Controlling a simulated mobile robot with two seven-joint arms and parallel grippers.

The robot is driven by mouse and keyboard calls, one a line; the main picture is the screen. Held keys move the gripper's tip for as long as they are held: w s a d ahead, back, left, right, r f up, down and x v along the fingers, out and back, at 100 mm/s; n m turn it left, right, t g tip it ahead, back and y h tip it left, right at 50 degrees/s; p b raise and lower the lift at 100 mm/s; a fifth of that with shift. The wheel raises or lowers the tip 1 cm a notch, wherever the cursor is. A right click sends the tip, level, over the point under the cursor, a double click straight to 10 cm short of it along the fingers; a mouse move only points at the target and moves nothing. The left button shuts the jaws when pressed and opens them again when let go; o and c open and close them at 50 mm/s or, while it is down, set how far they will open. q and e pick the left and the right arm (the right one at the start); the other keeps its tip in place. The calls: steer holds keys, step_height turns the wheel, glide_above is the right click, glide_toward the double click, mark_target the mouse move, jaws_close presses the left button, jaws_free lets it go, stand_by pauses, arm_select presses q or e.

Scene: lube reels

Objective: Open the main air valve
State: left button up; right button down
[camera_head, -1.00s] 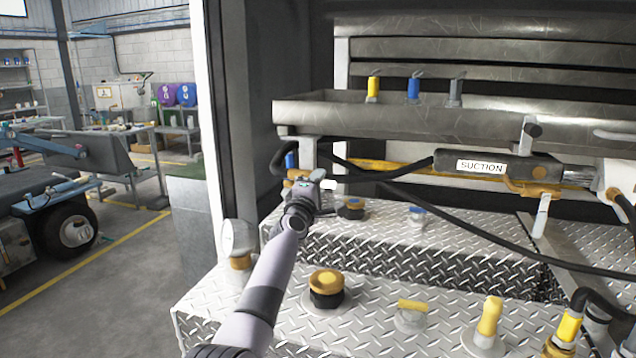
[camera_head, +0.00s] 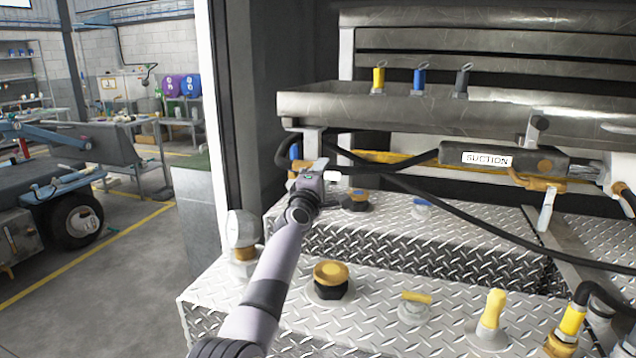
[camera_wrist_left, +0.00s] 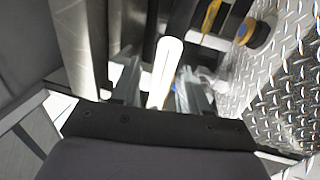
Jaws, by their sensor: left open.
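My left gripper (camera_head: 322,172) reaches in at the left end of the machine, under the steel trough. Its jaws are open. In the left wrist view the two fingers (camera_wrist_left: 160,88) stand on either side of a white, rod-like handle (camera_wrist_left: 168,62). A small white tip (camera_head: 332,176) shows just right of the gripper in the head view; it may be the same handle. Whether the fingers touch it, and the valve body behind it, I cannot tell. No label marks the main air valve. My right gripper is out of view.
A black hose (camera_head: 450,222) runs right from near the gripper. The steel trough (camera_head: 430,105) hangs above. A label reads SUCTION (camera_head: 487,159).

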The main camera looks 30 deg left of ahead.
arm_select(q)
steer(key=p+v, duration=0.1)
steer(key=v, duration=0.5)
steer(key=shift+s, duration=0.4)
steer(key=shift+d+f, duration=0.1)
steer(key=shift+f, duration=0.05)
